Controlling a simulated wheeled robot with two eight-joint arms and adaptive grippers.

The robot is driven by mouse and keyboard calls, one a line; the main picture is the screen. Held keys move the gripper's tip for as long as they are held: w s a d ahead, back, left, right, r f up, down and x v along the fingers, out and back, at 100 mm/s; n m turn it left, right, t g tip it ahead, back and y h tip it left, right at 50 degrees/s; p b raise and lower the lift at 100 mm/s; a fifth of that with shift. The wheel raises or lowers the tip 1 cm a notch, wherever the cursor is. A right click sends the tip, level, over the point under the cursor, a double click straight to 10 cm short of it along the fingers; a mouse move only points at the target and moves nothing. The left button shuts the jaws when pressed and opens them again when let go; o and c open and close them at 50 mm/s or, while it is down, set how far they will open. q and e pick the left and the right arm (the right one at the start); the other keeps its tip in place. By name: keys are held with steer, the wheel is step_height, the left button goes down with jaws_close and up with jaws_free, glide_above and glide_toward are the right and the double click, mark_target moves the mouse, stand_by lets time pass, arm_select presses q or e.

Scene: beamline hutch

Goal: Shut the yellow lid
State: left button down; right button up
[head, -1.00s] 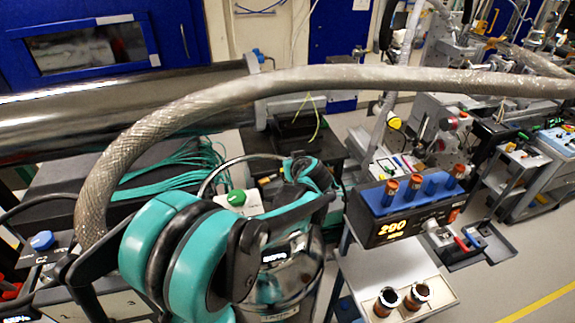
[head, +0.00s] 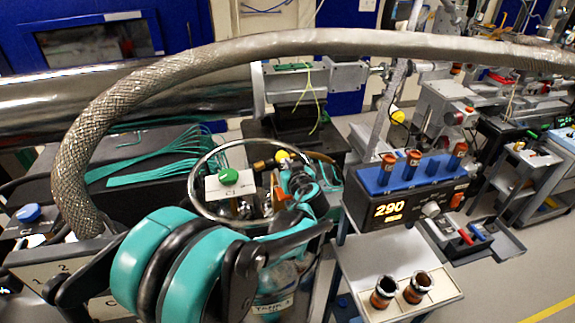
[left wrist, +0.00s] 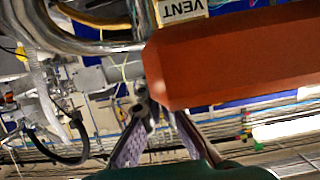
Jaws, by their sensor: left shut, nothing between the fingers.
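Another yellow round piece (head: 398,117) shows farther back, right of centre. I cannot tell which is the lid, or whether it is open. My left gripper (head: 284,198) is over the vessel's right side, shut and empty. In the left wrist view its fingers (left wrist: 160,110) point towards a large, close orange-red bar (left wrist: 235,55), beside a tag reading VENT (left wrist: 182,9). I cannot tell whether they touch the bar. My right gripper is out of view.
A thick braided hose (head: 300,42) arches across the head view. Floor shows at lower right.

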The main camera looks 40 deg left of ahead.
arm_select(q)
steer(key=shift+s+d+f, duration=0.2)
steer(key=shift+s+f, duration=0.1)
steer(key=shift+f, duration=0.4)
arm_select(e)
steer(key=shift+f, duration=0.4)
arm_select(q)
steer(key=shift+b, duration=0.3)
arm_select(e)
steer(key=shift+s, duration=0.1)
arm_select(q)
steer(key=shift+f, duration=0.1)
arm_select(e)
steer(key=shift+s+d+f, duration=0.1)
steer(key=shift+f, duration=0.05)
arm_select(q)
steer(key=shift+w+a+b, duration=0.1)
steer(key=shift+a+b, duration=0.05)
steer(key=shift+b, duration=0.25)
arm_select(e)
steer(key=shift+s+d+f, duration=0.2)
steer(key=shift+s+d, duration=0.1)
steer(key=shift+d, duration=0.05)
